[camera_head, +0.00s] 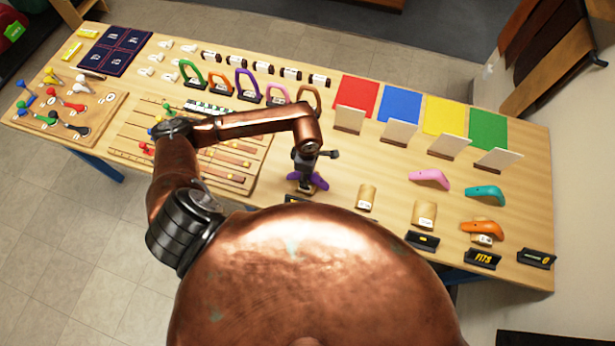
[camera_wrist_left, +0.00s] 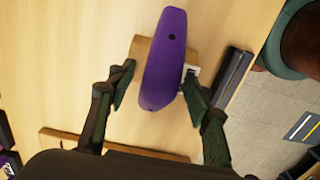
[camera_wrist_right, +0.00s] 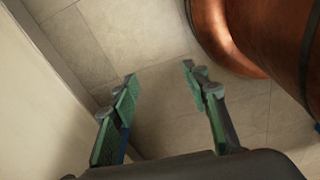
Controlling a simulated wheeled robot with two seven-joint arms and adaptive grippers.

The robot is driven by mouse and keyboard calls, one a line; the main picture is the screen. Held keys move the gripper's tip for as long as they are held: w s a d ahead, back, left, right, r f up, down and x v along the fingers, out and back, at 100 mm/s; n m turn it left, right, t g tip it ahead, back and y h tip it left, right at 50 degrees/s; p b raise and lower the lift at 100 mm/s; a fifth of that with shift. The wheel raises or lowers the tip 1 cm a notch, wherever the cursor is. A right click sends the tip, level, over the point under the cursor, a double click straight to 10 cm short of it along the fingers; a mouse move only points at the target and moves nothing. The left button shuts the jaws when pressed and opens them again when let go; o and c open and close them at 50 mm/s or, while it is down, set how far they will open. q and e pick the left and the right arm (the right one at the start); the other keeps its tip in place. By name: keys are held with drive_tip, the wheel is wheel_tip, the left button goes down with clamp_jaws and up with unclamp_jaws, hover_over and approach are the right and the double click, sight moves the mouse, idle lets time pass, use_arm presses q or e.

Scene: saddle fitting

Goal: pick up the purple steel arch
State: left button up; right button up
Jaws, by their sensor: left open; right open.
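A purple upright arch (camera_head: 239,82) stands on a dark base in the row of coloured arches at the back of the table in the head view. My left gripper (camera_head: 306,178) is well to the front right of it, pointing down over a different purple curved piece (camera_head: 321,182). In the left wrist view that curved piece (camera_wrist_left: 164,62) rests on a wooden block (camera_wrist_left: 139,48), between the open fingers of my left gripper (camera_wrist_left: 160,76). Contact cannot be told. My right gripper (camera_wrist_right: 158,70) is open and empty above floor tiles in its wrist view.
Green (camera_head: 190,74), orange, pink and brown arches flank the purple one. A slotted wooden board (camera_head: 222,178) lies under my left arm. Pale upright panels (camera_head: 349,119) stand before coloured squares. Pink (camera_head: 430,178), teal and orange curved pieces lie at the right.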

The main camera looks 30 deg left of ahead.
use_arm(q)
clamp_jaws()
idle(0.5)
